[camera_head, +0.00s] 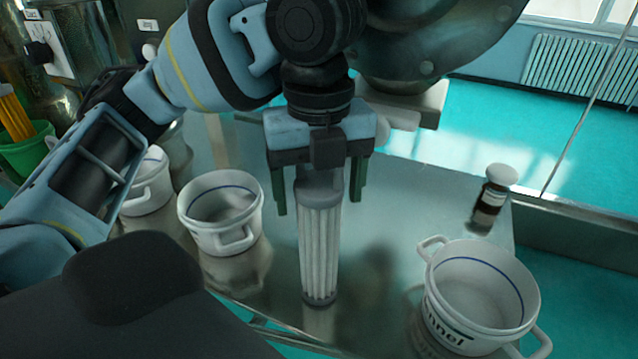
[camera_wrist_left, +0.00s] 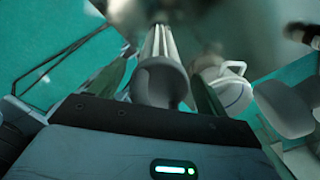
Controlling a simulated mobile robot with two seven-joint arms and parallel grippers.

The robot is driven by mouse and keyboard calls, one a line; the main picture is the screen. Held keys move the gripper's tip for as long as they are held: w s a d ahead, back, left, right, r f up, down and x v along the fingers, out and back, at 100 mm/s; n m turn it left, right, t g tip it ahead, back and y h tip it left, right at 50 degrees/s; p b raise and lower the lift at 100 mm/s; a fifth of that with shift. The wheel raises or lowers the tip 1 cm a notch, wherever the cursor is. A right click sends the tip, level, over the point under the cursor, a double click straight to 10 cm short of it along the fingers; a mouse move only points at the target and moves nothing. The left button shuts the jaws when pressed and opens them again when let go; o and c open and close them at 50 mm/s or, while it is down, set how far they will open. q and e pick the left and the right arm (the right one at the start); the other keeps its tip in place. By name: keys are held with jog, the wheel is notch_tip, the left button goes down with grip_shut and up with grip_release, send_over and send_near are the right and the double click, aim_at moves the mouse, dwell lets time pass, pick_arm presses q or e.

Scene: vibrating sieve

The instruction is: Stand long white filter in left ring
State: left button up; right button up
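The long white filter (camera_head: 320,245) stands upright on the shiny metal table, with a grey cap on top and a dark rim at its foot. My left gripper (camera_head: 320,200) points down over it from above. Its two green fingers lie on either side of the grey cap, with gaps visible, so it is open around the cap. In the left wrist view the filter's cap (camera_wrist_left: 160,82) lies between the spread fingers. I cannot make out a separate left ring. My right gripper is not in view.
White pots stand left of the filter (camera_head: 222,243) and farther left (camera_head: 148,195). Another white pot (camera_head: 480,290) is at the front right. A brown bottle with a white cap (camera_head: 490,200) stands near the right edge. A large metal machine (camera_head: 430,45) is behind.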

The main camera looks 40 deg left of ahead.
pick_arm(q)
jog(key=shift+r, duration=0.1)
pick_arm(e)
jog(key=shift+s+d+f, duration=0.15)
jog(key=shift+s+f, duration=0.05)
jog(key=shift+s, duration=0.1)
pick_arm(q)
jog(key=shift+r, duration=0.25)
notch_tip(320, 180, up, 11)
jog(key=p, duration=0.3)
jog(key=shift+s, duration=0.1)
jog(key=shift+r, duration=0.35)
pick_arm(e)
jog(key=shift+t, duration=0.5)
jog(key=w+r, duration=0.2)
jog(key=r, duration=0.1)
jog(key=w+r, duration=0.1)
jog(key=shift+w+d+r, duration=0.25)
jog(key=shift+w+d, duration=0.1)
